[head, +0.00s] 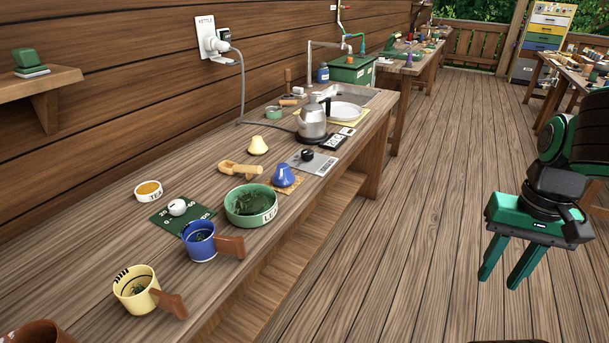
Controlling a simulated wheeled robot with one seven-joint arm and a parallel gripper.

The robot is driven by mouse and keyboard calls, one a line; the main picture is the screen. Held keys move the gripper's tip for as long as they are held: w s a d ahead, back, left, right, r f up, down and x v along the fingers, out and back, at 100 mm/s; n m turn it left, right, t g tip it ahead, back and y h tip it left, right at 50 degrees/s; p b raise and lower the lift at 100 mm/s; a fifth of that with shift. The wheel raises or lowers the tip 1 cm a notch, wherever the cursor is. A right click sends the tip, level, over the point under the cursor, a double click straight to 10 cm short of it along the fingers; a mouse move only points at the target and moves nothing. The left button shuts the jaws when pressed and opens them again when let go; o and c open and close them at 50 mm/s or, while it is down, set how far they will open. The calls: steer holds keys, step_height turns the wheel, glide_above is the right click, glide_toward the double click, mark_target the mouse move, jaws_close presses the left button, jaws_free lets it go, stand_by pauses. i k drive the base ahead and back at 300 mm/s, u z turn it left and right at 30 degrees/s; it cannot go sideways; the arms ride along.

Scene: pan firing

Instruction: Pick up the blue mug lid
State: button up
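The blue mug lid (283,176), a small cone shape, sits on a tan mat (296,190) near the front edge of the workbench. The blue mug (199,243) has a brown handle and stands open at the front edge, with green leaves inside. My green gripper (500,282) hangs at the right over the open floor, well apart from the bench. Its two fingers are spread, with nothing between them.
A green bowl of leaves (249,218) stands just left of the blue lid. A yellow lid (258,146), wooden scoop (240,169), grey plate with a black knob (313,165) and kettle (312,122) are around it. A yellow mug (135,291) stands nearer. The floor (420,230) is clear.

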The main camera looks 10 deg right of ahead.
mark_target(283, 176)
steer(key=i, duration=1)
